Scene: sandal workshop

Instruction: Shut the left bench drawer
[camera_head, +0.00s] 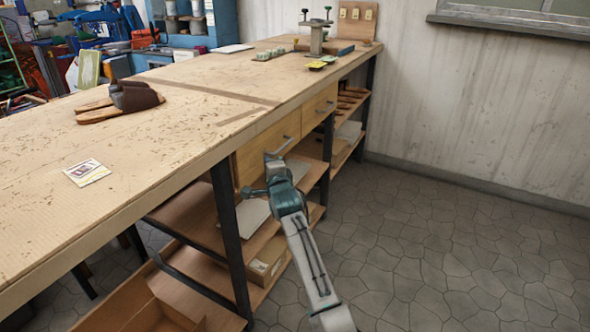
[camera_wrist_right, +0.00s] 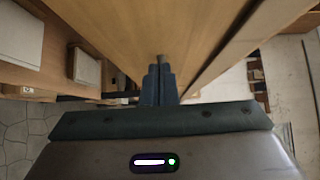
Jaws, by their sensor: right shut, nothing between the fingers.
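The wooden bench has two drawer fronts under its top in the head view. The left drawer (camera_head: 253,159) is the nearer one, with a metal bar handle (camera_head: 279,147). Its front looks close to the bench edge; I cannot tell whether a small gap is left. My right gripper (camera_head: 272,165) is at this front, just below the handle, shut and empty. In the right wrist view its closed fingers (camera_wrist_right: 158,76) point along a wooden panel, at or very near it; contact cannot be told. My left gripper is not in view.
The right drawer (camera_head: 318,108) looks flush. Dark metal legs (camera_head: 228,225) and lower shelves with boxes (camera_head: 267,262) are under the bench. A brown sandal form (camera_head: 133,96) and a card (camera_head: 86,172) lie on top. The stone floor (camera_head: 430,240) on the right is clear.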

